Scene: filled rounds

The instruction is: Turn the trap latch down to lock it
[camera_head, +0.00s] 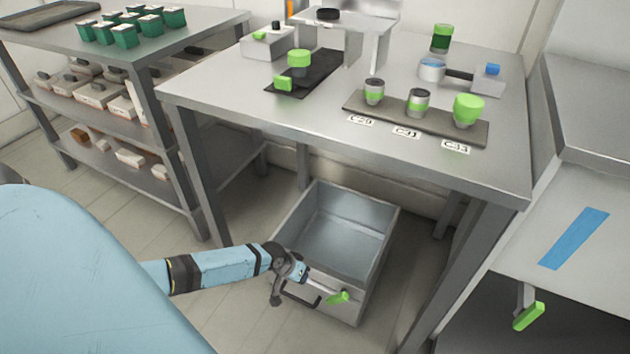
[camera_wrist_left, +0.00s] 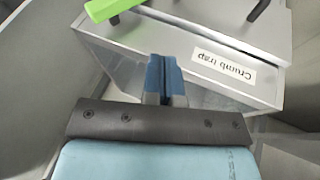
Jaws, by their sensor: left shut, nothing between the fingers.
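The crumb trap is an open-topped metal drawer box (camera_head: 345,213) low under the table. Its front carries a black handle (camera_head: 298,297) and a trap latch with a bright green grip (camera_head: 338,297), which sticks out roughly sideways. The green grip also shows at the top left of the left wrist view (camera_wrist_left: 108,8). There the "Crumb trap" label (camera_wrist_left: 223,67) reads upside down. My left gripper (camera_head: 303,273) is shut and empty, close to the trap's front. Its blue fingertips (camera_wrist_left: 163,72) are apart from the grip in the wrist view. My right gripper is not in view.
The steel table (camera_head: 300,120) stands above the trap, with its leg (camera_head: 455,270) to the right. A cabinet at right has another green-gripped lever (camera_head: 528,316) and blue tape (camera_head: 574,238). A loaded shelf rack (camera_head: 150,60) stands left. Floor is clear left of the trap.

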